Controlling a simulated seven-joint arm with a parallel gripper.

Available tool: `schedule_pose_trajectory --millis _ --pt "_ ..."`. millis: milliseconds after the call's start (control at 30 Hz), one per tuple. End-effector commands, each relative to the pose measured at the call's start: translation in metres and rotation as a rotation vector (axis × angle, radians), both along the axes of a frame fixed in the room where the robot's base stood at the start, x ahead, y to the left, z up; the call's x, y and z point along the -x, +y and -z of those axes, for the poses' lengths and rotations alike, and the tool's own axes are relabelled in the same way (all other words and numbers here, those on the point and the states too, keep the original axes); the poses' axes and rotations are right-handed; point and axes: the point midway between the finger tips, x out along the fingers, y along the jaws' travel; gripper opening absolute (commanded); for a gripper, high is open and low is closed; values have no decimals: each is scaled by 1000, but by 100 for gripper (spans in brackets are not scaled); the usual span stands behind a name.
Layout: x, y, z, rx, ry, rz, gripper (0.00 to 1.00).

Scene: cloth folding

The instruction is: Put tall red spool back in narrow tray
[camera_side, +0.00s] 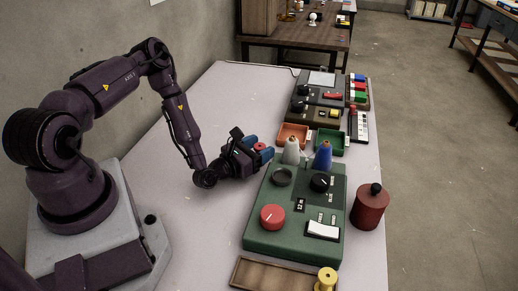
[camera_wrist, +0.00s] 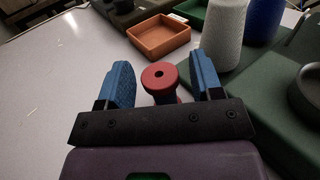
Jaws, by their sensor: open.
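The red spool (camera_wrist: 159,77) stands between the two blue fingers of my gripper (camera_wrist: 161,70) in the wrist view, with a gap on each side. In the side view my gripper (camera_side: 261,149) is low over the table, left of the green panel, and only a bit of red shows between the fingers. My gripper is open. A narrow brown tray (camera_side: 277,273) lies at the front edge of the side view, with a yellow spool (camera_side: 325,279) at its right end.
The green panel (camera_side: 258,233) carries a red knob, a black knob and a switch. A grey cone (camera_side: 291,152) and a blue cone (camera_side: 323,156) stand at its back. An orange tray (camera_side: 292,134) and green tray (camera_side: 331,143) lie beyond. A dark red canister (camera_side: 369,209) stands at right.

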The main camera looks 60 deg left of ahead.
Motion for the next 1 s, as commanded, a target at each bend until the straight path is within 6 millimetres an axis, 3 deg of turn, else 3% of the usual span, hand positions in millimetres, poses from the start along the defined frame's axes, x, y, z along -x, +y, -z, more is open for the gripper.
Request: schedule_pose_trajectory --millis 400,433,1000 --pt "64 -13 2 3 5 -1 60" --pt "67 -13 1 3 4 0 64" --pt "73 -14 1 -9 3 2 65"
